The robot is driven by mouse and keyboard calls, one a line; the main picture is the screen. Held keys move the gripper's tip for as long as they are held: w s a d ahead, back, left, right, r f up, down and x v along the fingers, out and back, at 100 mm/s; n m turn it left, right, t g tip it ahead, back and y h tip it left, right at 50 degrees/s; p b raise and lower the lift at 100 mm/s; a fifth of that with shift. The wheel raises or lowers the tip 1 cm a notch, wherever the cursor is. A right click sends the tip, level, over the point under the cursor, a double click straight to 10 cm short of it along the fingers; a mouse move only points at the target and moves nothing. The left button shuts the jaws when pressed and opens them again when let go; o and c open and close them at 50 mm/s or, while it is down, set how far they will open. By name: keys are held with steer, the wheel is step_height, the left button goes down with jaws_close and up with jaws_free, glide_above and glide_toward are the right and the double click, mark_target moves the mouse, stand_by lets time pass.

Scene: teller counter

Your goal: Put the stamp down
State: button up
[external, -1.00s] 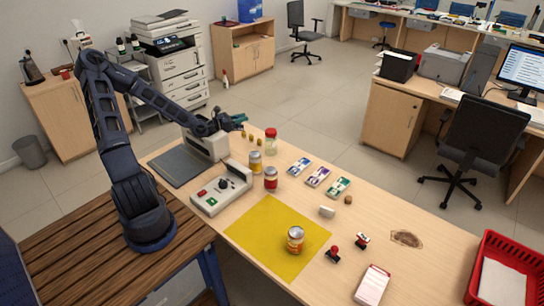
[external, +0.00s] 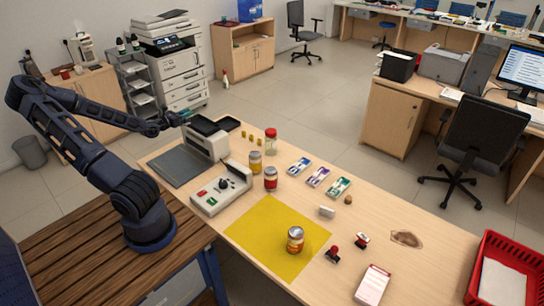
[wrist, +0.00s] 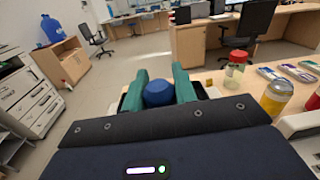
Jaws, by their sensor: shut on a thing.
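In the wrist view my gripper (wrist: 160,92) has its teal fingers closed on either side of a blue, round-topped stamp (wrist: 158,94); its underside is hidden. In the external view my gripper (external: 183,117) is at the far left of the counter, by the back of the grey and white machine (external: 213,143), and the stamp is too small to make out. Two other stamps with red handles, one (external: 333,252) and another (external: 362,239), stand on the counter right of the yellow mat (external: 258,225).
A dark tray (external: 228,124) lies behind the machine. A grey pad (external: 180,166), a control box (external: 221,190), cans, a red-lidded jar (external: 271,140) and several small packs share the counter (external: 415,265). A red basket (external: 505,250) is at the right. The yellow mat holds one can (external: 295,240).

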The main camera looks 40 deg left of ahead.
steer(key=s+a+n+y, duration=0.2)
steer(key=s+a, duration=0.6)
steer(key=s, duration=0.1)
steer(key=shift+y, duration=0.4)
steer(key=shift+w+f, duration=0.1)
steer(key=shift+f, duration=10.2)
steer(key=shift+f, duration=0.1)
steer(key=o, duration=1)
steer(key=shift+c, duration=0.2)
steer(key=shift+s+d, duration=0.15)
steer(key=shift+s, duration=1.75)
steer(key=shift+s+d, duration=0.15)
steer(key=shift+s, duration=1.7)
